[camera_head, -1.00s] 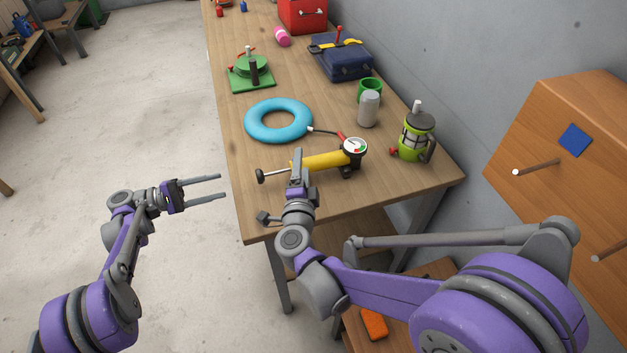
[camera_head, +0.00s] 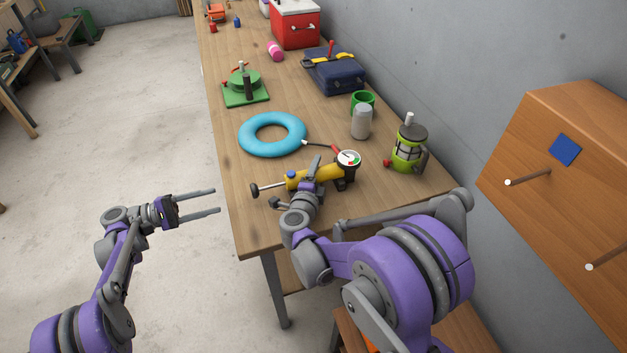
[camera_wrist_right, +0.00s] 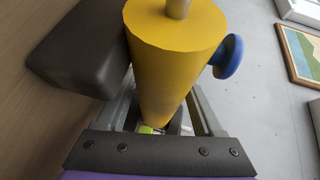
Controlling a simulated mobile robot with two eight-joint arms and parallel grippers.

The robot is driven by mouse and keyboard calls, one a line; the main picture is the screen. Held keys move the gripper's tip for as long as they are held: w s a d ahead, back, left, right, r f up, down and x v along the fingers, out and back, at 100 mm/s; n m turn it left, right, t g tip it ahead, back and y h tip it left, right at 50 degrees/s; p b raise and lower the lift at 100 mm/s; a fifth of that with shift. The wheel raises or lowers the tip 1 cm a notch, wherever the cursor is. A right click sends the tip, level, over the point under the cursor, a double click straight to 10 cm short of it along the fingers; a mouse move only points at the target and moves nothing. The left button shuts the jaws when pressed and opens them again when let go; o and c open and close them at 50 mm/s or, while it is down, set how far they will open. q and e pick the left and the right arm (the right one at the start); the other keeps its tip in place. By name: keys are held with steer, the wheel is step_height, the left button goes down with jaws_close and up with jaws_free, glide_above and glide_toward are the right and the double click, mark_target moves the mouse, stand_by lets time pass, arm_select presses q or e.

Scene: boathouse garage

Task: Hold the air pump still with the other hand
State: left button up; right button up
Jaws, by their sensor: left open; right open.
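The air pump (camera_head: 330,173) lies on its side near the wooden table's front end. It has a yellow barrel, a round gauge (camera_head: 348,158), a blue knob and a rod with a dark handle (camera_head: 256,190) pointing left. My right gripper (camera_head: 297,184) is open at the barrel, its fingers on either side. In the right wrist view the yellow barrel (camera_wrist_right: 172,65) stands between the open fingers; contact cannot be told. My left gripper (camera_head: 216,201) is open and empty, left of the table edge.
A blue ring (camera_head: 245,135) with a hose lies behind the pump. A green lantern (camera_head: 407,152), grey can (camera_head: 361,123) and green mug (camera_head: 369,97) stand to the right. A wooden cabinet (camera_head: 530,140) is at the right.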

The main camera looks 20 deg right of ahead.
steer(key=shift+w+d+f, duration=0.1)
steer(key=shift+w+d, duration=0.15)
steer(key=shift+w, duration=0.1)
jaws_close()
stand_by(0.3)
